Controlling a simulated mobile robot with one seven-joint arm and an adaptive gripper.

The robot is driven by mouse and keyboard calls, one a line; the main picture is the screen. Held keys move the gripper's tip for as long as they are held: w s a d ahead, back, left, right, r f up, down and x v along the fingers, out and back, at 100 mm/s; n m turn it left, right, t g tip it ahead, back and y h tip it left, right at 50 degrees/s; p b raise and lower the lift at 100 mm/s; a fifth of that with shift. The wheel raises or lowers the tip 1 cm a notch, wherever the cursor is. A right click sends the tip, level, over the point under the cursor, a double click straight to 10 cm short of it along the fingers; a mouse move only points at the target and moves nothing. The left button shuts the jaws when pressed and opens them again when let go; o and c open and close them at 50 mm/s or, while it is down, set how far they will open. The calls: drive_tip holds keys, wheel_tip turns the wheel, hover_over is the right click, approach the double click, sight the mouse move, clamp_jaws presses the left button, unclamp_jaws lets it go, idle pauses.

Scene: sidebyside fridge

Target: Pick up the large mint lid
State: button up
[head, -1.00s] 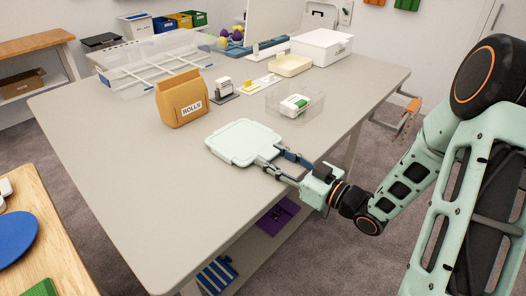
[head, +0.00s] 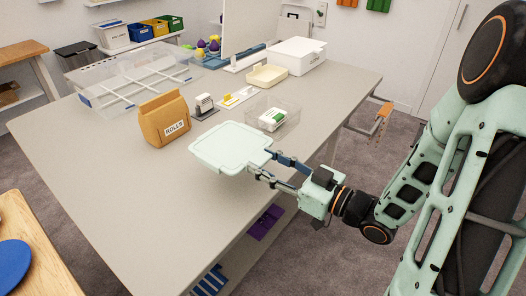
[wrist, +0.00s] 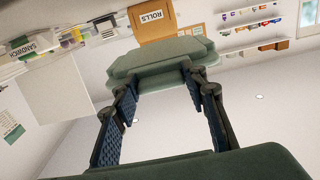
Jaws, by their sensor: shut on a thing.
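The large mint lid (head: 228,146) is a pale green, rounded rectangular lid in the head view. It is held a little above the grey table, near its front right edge, and looks slightly tilted. My gripper (head: 270,165) is shut on the lid's near right edge. In the wrist view, the lid (wrist: 160,58) lies across the far ends of the two fingers of my gripper (wrist: 160,85). The fingers stand apart with the lid's edge at their tips; the exact contact is hard to see.
A brown paper bag labelled ROLLS (head: 164,118) stands just behind the lid. A clear box (head: 272,115) with a green and white item is behind it to the right. A clear divided tray (head: 125,85) is at the back left. The table's front left is clear.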

drive_tip(key=s+d+r+p, duration=0.3)
drive_tip(key=s+p, duration=0.3)
drive_tip(key=p, duration=0.7)
drive_tip(key=shift+s+r, duration=0.15)
drive_tip(key=shift+s, duration=0.15)
